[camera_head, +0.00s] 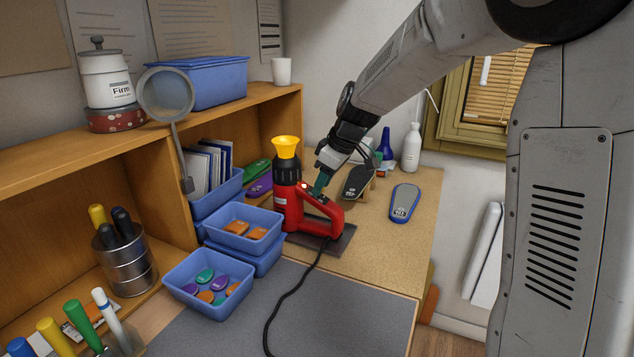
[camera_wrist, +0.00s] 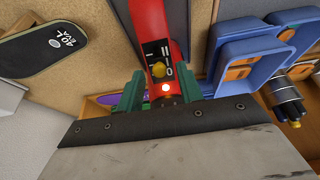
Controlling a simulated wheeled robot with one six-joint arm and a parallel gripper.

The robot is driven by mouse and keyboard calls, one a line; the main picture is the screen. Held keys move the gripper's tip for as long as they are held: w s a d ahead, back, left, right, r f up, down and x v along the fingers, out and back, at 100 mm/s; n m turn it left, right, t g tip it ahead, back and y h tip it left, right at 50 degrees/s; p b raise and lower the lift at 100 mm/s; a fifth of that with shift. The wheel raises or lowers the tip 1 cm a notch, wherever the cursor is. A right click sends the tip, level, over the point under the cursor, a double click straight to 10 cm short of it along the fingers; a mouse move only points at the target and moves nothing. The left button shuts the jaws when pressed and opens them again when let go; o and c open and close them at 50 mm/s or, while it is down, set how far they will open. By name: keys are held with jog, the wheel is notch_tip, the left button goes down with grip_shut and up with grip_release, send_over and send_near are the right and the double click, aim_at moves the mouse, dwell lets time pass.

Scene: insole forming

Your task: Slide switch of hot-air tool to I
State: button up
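The red hot-air tool (camera_head: 323,215) with a black upper body and yellow nozzle (camera_head: 285,147) stands upright on a dark pad. Its red handle (camera_wrist: 150,22) shows in the wrist view, with a black switch plate (camera_wrist: 154,48) marked II, I and 0. The yellow switch knob (camera_wrist: 158,69) sits near the 0 end of the plate; its exact setting is hard to tell. An orange light (camera_wrist: 166,88) glows just beyond it. My gripper (camera_wrist: 162,84) has its green fingers apart, one on each side of the handle, with nothing visibly clamped. In the head view my gripper (camera_head: 318,188) is at the handle's top.
Blue bins (camera_head: 212,285) with colored pieces stand left of the tool. A black cord (camera_head: 290,294) runs across the grey mat (camera_head: 345,310). A blue-edged insole (camera_head: 405,203) lies to the right, a dark insole (camera_head: 358,182) behind. A white bottle (camera_head: 411,150) stands at the back.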

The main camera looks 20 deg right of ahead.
jog(key=v, duration=0.8)
jog(key=shift+a+f, duration=0.1)
dwell(0.4)
